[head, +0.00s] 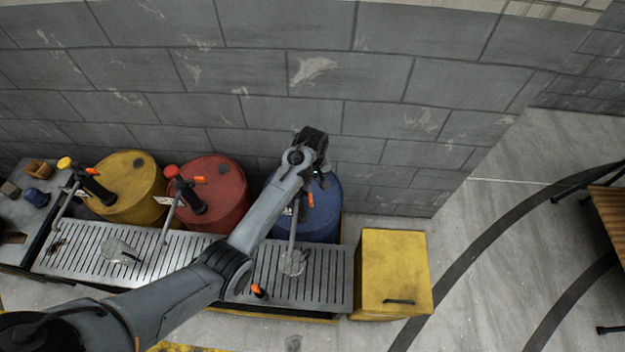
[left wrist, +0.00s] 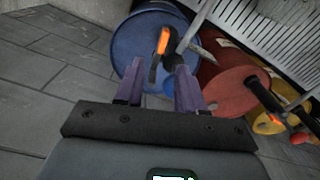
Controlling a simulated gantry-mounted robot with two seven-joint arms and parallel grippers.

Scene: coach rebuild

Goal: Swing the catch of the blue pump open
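The blue pump stands on the blue drum (head: 326,215), the rightmost of the drums; my arm hides much of the pump. Its orange catch (head: 311,199) shows just below my wrist, and also in the left wrist view as an orange-tipped piece (left wrist: 163,40) on a dark stem. My left gripper (left wrist: 158,66) is open at the pump, its two purple-grey fingers on either side of the dark stem. Whether a finger touches the stem I cannot tell. In the head view the fingers are mostly hidden by the wrist. My right gripper is not in view.
Red (head: 222,190) and yellow (head: 130,190) drums with similar orange-catch pumps stand left of the blue drum. A slotted metal grate (head: 190,262) runs in front. A yellow box (head: 392,262) stands at the right. The block wall (head: 350,75) is close behind.

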